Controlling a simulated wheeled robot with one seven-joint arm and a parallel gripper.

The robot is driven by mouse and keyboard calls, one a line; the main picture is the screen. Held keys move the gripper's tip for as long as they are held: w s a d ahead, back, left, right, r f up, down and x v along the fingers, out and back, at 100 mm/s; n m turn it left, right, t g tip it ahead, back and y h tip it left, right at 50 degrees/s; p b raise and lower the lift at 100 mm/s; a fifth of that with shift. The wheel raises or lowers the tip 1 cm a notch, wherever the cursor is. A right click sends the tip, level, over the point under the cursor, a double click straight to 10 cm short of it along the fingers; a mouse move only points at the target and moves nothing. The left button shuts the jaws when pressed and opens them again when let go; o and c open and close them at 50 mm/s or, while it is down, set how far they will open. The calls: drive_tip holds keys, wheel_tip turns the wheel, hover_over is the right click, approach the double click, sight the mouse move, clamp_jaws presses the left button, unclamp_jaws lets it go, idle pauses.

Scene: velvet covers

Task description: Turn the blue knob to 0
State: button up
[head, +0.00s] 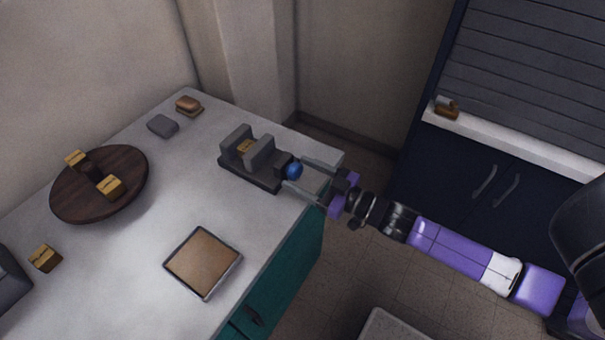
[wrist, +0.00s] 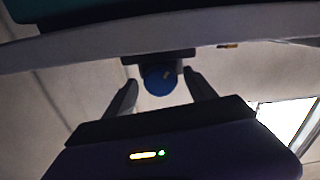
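The blue knob (head: 294,171) sits on the right end of a dark grey device (head: 262,182) near the counter's right edge. The device has two upright grey plates with a small tan block between them. My gripper (head: 302,175) reaches in from the right, open, with its fingers on either side of the knob. In the wrist view the blue knob (wrist: 160,80) shows between the two fingertips (wrist: 160,78), with a visible gap on each side. A small yellowish mark is on the knob's face. Any number scale is too small to read.
A round dark wooden stand (head: 75,205) with tan blocks stands at the left. A square tray (head: 203,263) lies at the front of the counter (head: 130,285). A grey pad (head: 163,126) and a small brown block (head: 188,105) lie at the back.

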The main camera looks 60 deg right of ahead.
drive_tip(key=c, duration=1.3)
drive_tip(key=shift+n, duration=0.4)
drive_tip(key=n+p, duration=0.1)
drive_tip(key=n, duration=0.3)
drive_tip(key=shift+n, duration=0.3)
drive_tip(key=n, duration=0.5)
drive_tip(key=shift+n, duration=0.3)
drive_tip(key=n, duration=0.5)
drive_tip(key=n+b, duration=0.1)
drive_tip(key=n, duration=0.4)
